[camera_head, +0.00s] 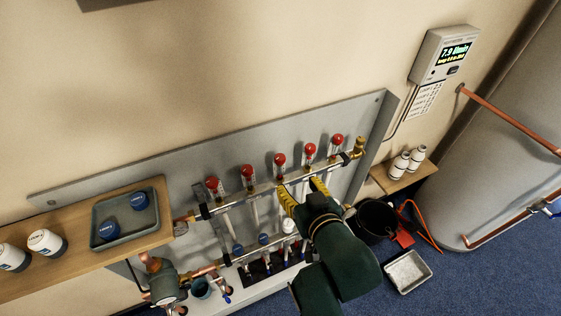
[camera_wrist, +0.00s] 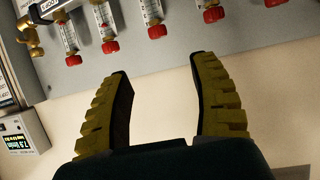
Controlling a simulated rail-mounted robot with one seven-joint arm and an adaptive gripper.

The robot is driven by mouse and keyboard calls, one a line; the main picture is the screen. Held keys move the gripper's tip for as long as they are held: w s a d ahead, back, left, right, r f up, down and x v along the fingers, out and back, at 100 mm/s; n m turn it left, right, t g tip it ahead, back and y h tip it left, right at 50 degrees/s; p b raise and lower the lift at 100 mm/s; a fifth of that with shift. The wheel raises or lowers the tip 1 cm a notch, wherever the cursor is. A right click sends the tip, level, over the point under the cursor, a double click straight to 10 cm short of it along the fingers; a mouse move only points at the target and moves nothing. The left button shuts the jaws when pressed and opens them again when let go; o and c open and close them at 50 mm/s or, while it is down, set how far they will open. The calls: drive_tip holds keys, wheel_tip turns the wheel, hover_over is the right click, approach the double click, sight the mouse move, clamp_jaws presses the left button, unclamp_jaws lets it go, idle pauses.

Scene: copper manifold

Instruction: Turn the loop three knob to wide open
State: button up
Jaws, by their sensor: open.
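The manifold (camera_head: 262,183) carries a row of clear flow tubes topped with red knobs along its upper rail. The middle red knob (camera_head: 280,159) is third from either end; I see no loop numbers to confirm which is loop three. In the wrist view the row appears upside down, and the middle red knob (camera_wrist: 157,32) shows between and beyond my fingertips. My gripper (camera_head: 304,188) is open and empty, its yellow fingers in front of the upper rail, to the lower right of that knob in the head view. The open fingers (camera_wrist: 162,66) touch no knob in the wrist view.
A wall meter (camera_head: 444,55) reads about 7.9. Blue caps lie in a grey tray (camera_head: 105,213) on a wooden shelf (camera_head: 75,245) at left. A black bucket (camera_head: 375,220) and a white tray (camera_head: 408,271) stand on the floor. A tank (camera_head: 500,130) is at right.

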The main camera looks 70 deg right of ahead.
sight(281, 159)
drive_tip(key=b+x, duration=0.2)
drive_tip(key=x, duration=1.4)
drive_tip(key=shift+d+r, duration=0.15)
drive_tip(key=shift+d, duration=0.1)
drive_tip(key=shift+s, duration=0.1)
clamp_jaws()
